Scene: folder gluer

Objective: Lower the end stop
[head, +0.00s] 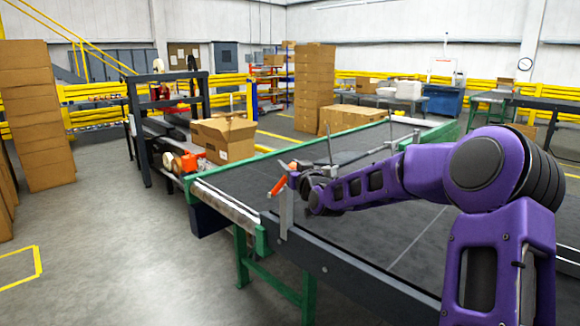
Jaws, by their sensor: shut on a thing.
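My gripper (297,182) is at the near left corner of the dark conveyor table (350,245), reached over from the right by my purple arm. It is shut at an orange handle (279,186) that sticks out tilted just left of it. The fingertips are small and partly hidden, so the exact contact is hard to see. A grey upright metal bracket (286,213) stands on the table's side rail right below the handle. Which part here is the end stop I cannot tell for sure; the handle and bracket are at the table's end.
A roller strip (225,203) on a green frame adjoins the table's left end. Beyond it are an open cardboard box (229,139) and a black machine frame (140,130). Thin metal rods and a bar (365,154) cross above the table behind my arm.

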